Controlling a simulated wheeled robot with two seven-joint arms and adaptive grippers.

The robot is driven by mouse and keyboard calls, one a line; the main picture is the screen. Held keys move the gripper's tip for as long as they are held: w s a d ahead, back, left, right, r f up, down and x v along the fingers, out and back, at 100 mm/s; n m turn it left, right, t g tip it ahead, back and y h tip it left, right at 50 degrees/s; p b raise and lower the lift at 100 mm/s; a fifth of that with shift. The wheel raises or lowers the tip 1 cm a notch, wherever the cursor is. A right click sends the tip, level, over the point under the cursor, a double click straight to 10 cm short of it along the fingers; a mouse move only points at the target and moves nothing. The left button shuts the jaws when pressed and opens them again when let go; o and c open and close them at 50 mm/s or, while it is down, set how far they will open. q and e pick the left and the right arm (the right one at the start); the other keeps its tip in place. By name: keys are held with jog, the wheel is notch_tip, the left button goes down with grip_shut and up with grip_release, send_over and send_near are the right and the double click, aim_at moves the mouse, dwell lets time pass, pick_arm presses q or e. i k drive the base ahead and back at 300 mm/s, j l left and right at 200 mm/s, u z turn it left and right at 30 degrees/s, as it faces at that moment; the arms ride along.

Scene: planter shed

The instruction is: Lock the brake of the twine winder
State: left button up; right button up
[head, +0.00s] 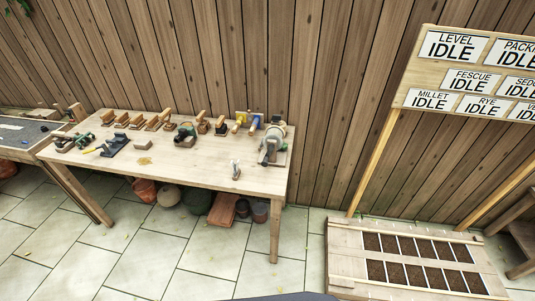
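A wooden workbench (190,172) stands against the plank wall at the left middle. Near its right end is a grey device with a pale round drum (275,132); it may be the twine winder, but it is too small to be sure. A small upright grey metal piece (235,170) stands near the bench's front edge. I cannot make out a brake or its setting. Neither of my grippers is in view.
Several tools line the bench's back edge (160,122). Pots (145,190) sit beneath it. A planter bed (420,262) and an IDLE signboard (455,72) stand at right. The tiled floor (150,260) before the bench is clear.

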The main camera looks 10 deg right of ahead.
aim_at(276, 118)
jog(key=i+j+z, duration=0.2)
jog(key=z, duration=0.15)
jog(key=i+j+z, duration=0.15)
jog(key=z, duration=0.25)
jog(key=i+j+z, duration=0.1)
jog(key=j+z, duration=0.25)
